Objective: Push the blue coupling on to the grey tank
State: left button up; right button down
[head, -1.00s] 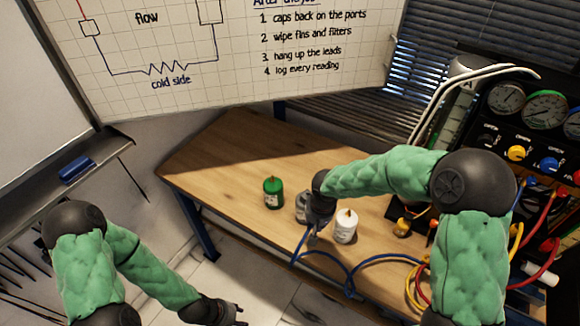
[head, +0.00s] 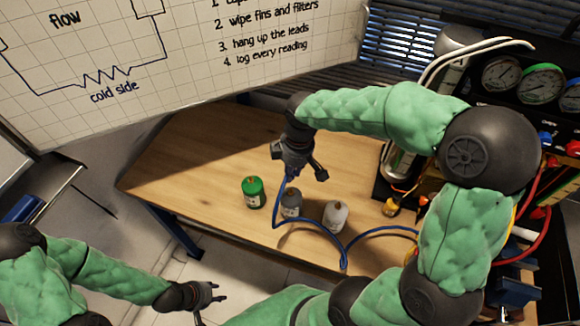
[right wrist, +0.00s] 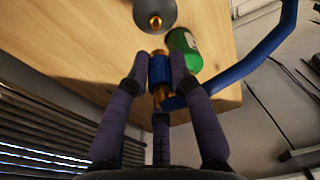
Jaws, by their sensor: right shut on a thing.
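The grey tank (head: 291,203) stands upright on the bench between the green and white tanks. In the right wrist view the grey tank (right wrist: 152,12) shows its brass port, apart from the coupling. My right gripper (head: 291,172) is above and behind the grey tank in the head view. In the right wrist view its fingers are shut on the blue coupling (right wrist: 160,70), which has brass at its ends. A blue hose (head: 318,228) hangs from it and loops across the bench front. My left gripper (head: 217,292) is open and empty, low in front of the bench.
The green tank (head: 252,192) stands just left of the grey one, and the white tank (head: 335,216) just right. The gauge panel (head: 535,90) with hoses stands at the right. The wooden bench (head: 190,160) is clear to the left and back.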

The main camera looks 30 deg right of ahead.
aim_at(291, 189)
jog(key=shift+w, duration=0.1)
jog(key=shift+r+p, duration=0.1)
jog(key=shift+p, duration=0.4)
jog(key=shift+f+b, duration=1.65)
jog(key=shift+f, duration=1.05)
jog(key=shift+f, duration=0.2)
jog(key=shift+f, duration=0.35)
jog(key=shift+f+b, duration=0.6)
jog(key=shift+f, duration=0.25)
